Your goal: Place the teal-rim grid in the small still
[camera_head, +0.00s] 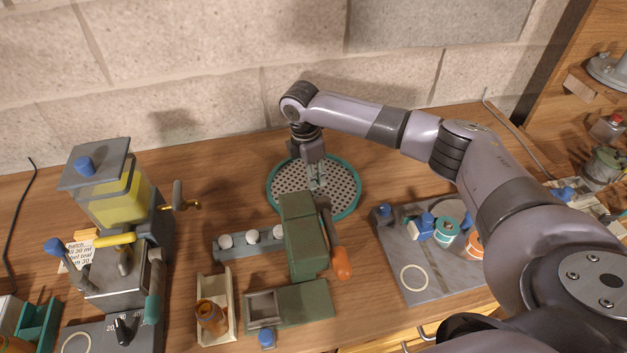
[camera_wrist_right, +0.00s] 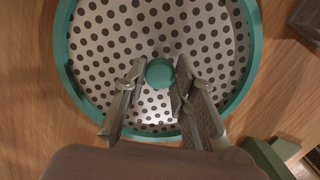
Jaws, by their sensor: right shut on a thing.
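The teal-rim grid (camera_head: 345,188) is a round, perforated pale metal plate at the back middle of the table. In the right wrist view the grid (camera_wrist_right: 205,35) fills much of the picture, with a teal knob (camera_wrist_right: 159,73) at its centre. My right gripper (camera_head: 315,180) is above the grid's centre. In the wrist view its fingers (camera_wrist_right: 155,88) are shut on the knob from both sides. The grid looks level; I cannot tell whether it touches the table. I cannot make out for certain which thing is the small still. My left gripper is not in view.
A grey machine (camera_head: 120,283) with a yellow tank (camera_head: 118,205) stands at the left. A green block device (camera_head: 305,240) with an orange-handled tool (camera_head: 342,262) is just in front of the grid. A grey board (camera_head: 425,262) with spools lies to the right. Bare table lies left of the grid.

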